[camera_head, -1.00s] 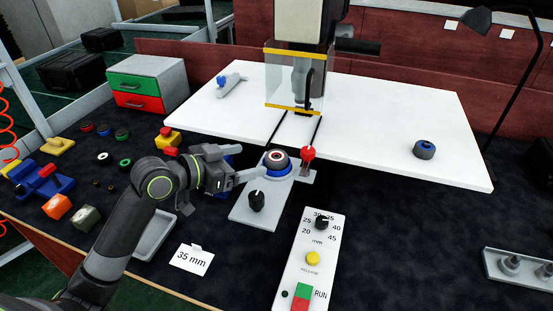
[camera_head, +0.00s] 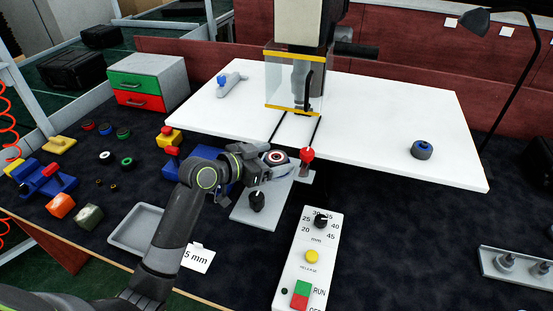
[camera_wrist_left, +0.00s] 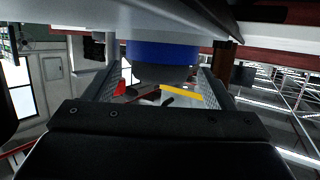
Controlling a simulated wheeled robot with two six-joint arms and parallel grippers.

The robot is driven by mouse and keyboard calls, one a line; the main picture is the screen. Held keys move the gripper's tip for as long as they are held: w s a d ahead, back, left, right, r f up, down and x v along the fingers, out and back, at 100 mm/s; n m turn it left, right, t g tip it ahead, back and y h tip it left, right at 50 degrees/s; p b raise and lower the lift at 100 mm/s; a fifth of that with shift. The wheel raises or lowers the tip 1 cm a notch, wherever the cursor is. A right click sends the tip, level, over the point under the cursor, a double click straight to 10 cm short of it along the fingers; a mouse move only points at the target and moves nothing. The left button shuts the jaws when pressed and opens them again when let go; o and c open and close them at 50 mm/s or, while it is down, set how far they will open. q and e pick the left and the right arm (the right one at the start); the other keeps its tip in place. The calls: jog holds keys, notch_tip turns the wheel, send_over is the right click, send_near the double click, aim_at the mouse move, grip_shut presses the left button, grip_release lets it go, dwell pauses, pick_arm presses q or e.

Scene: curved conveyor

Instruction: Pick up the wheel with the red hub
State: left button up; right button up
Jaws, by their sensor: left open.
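A dark wheel with a white ring and a red centre (camera_head: 275,157) sits on a blue round seat on the grey fixture plate (camera_head: 245,214), in front of the press. My left gripper (camera_head: 280,170) is open right at this wheel, on its near side. In the left wrist view a blue round part with a dark part against it (camera_wrist_left: 162,52) shows beyond and between my open fingers; contact cannot be told. Another dark wheel with a red centre (camera_head: 87,127) lies on the dark mat at the left. My right gripper is not in view.
A red-topped post (camera_head: 306,156) and a black knob (camera_head: 257,200) stand close to the gripper. The press guard (camera_head: 293,85) is behind. A blue-hubbed wheel (camera_head: 422,150) lies on the white table. A control panel (camera_head: 310,240) and grey tray (camera_head: 128,240) are nearer.

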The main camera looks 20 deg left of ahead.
pick_arm(q)
jog(key=c, duration=1.1)
jog(key=shift+r, duration=0.1)
